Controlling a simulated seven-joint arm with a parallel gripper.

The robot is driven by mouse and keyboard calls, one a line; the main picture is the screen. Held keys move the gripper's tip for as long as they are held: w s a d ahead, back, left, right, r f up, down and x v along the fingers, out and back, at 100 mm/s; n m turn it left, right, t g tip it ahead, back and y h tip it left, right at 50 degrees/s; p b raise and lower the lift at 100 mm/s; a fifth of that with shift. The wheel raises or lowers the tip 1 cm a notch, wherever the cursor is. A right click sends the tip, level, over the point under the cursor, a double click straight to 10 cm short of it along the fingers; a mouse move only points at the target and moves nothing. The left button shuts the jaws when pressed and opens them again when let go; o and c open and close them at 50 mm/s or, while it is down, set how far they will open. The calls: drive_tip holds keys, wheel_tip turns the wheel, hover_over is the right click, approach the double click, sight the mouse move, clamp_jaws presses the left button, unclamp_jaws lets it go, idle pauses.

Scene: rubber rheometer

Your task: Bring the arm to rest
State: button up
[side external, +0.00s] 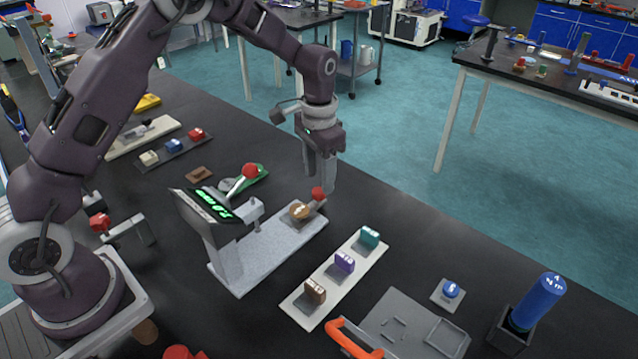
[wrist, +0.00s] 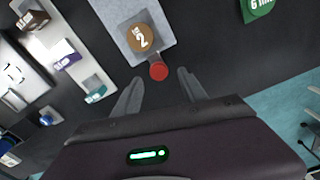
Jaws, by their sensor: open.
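My gripper (side external: 320,178) hangs from my arm above the black bench, beside the far end of the rheometer (side external: 235,240). In the wrist view my gripper's (wrist: 158,92) two fingers are spread apart with nothing between them. A red ball knob (side external: 318,193) lies just past the fingertips; it also shows in the wrist view (wrist: 159,71). A brown disc marked 2 (wrist: 140,38) sits on the grey base plate next to the knob; the side view shows it too (side external: 299,211). The rheometer's screen (side external: 212,205) glows green.
A pale rack (side external: 330,285) holds brown, purple and teal blocks. A blue knob (side external: 451,289) on a small plate, a grey tray (side external: 410,330) and a blue cylinder (side external: 540,300) stand at the right. A red-knobbed lever (side external: 250,171) rises behind the screen. Bare bench lies right of my gripper.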

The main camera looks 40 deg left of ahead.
wheel_tip(320, 180, up, 4)
drive_tip(key=shift+f, duration=0.1)
drive_tip(key=s+r+n+t, duration=0.1)
drive_tip(key=s+r+t, duration=0.1)
drive_tip(key=s+r, duration=1.15)
drive_tip(key=s+r+n+t, duration=0.1)
drive_tip(key=s, duration=0.8)
drive_tip(key=s+r+n+t, duration=0.1)
drive_tip(key=s+t, duration=0.1)
drive_tip(key=s, duration=0.7)
drive_tip(key=shift+s+a+r+t, duration=0.15)
drive_tip(key=shift+r+t, duration=0.15)
